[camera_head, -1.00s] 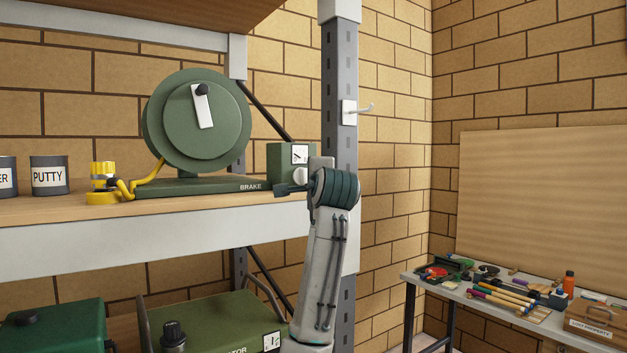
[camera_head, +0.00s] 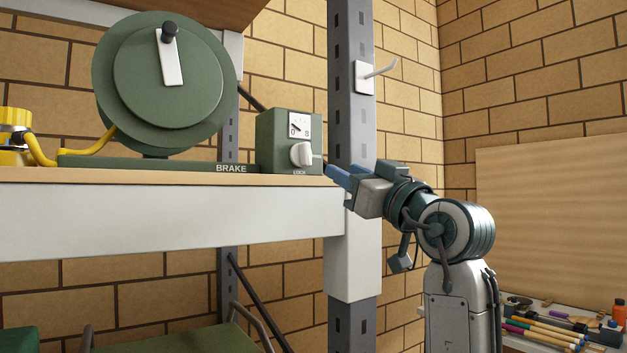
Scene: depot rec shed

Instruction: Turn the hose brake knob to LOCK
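The green brake box (camera_head: 270,140) stands on the shelf at the right end of the hose reel's base. Its front carries a white round knob (camera_head: 302,154) with a pale ridge, below a small white dial (camera_head: 299,125). Lettering that seems to read LOCK (camera_head: 299,172) sits under the knob. I cannot tell the knob's setting.
The green hose reel (camera_head: 170,95) with a yellow hose (camera_head: 85,150) stands on the shelf (camera_head: 150,220). A table with tools (camera_head: 545,325) is at the lower right.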

